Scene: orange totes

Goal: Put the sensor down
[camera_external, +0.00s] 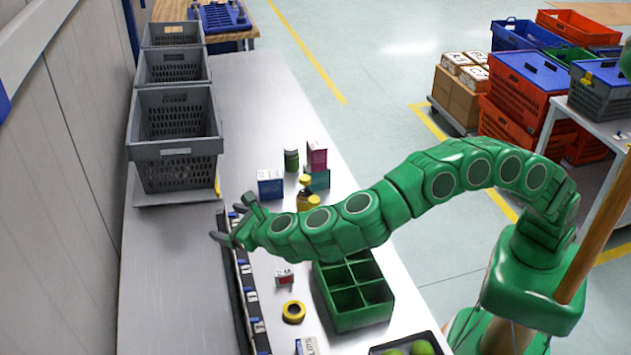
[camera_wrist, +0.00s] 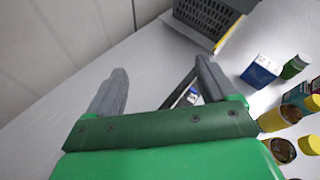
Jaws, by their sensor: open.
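My gripper (camera_external: 232,221) is open, above the dark rail (camera_external: 246,293) on the grey table. In the wrist view its two fingers (camera_wrist: 160,72) are spread wide, with nothing held between them. The rail (camera_wrist: 178,88) shows beside the right finger, with a small blue and white piece (camera_wrist: 193,96) at it. A small red and white item (camera_external: 284,277) stands on the table right of the rail, apart from my gripper. I cannot tell which item is the sensor.
A green divided box (camera_external: 352,315) and a yellow tape roll (camera_external: 293,311) are near the front. A blue and white carton (camera_external: 270,184), a dark green jar (camera_external: 291,160) and yellow bottles stand beyond my arm. Grey crates (camera_external: 174,150) line the left back. The table left of the rail is clear.

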